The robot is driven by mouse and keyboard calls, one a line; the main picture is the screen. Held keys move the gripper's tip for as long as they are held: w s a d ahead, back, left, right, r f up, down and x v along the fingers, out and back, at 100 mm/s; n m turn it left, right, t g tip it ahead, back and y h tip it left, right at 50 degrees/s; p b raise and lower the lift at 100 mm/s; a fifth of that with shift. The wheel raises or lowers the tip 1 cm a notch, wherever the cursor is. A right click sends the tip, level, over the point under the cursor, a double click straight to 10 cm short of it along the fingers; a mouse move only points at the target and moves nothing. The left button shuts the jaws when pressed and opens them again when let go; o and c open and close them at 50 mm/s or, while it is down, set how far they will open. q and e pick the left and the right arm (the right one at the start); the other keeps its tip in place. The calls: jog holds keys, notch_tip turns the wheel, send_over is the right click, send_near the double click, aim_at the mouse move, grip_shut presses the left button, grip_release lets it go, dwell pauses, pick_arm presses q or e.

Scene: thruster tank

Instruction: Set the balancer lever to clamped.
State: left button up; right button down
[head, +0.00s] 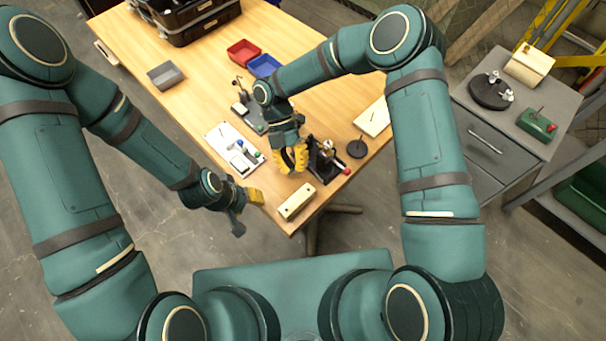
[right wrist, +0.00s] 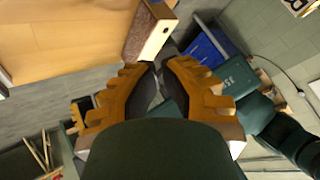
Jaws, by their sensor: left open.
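A black device (head: 327,165) with upright metal parts and a small red knob stands near the table's front right corner. It seems to be the balancer, but no label is readable and its lever's setting cannot be told. My right gripper (head: 292,158), with yellow fingers, is just left of this device, apparently apart from it. In the right wrist view its fingertips (right wrist: 160,70) come nearly together with nothing seen between them. My left gripper (head: 252,196) is open and empty, beside the table's front left edge.
A cream block (head: 296,202) lies at the front table corner. A white board (head: 234,148) with small parts is to the left. A black disc (head: 357,148) and a cream pad (head: 373,118) are to the right. Red (head: 243,53) and blue (head: 264,66) bins stand farther back.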

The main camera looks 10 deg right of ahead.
jog(key=v, duration=0.6)
jog(key=shift+w+a+f, duration=0.3)
jog(key=shift+f, duration=0.15)
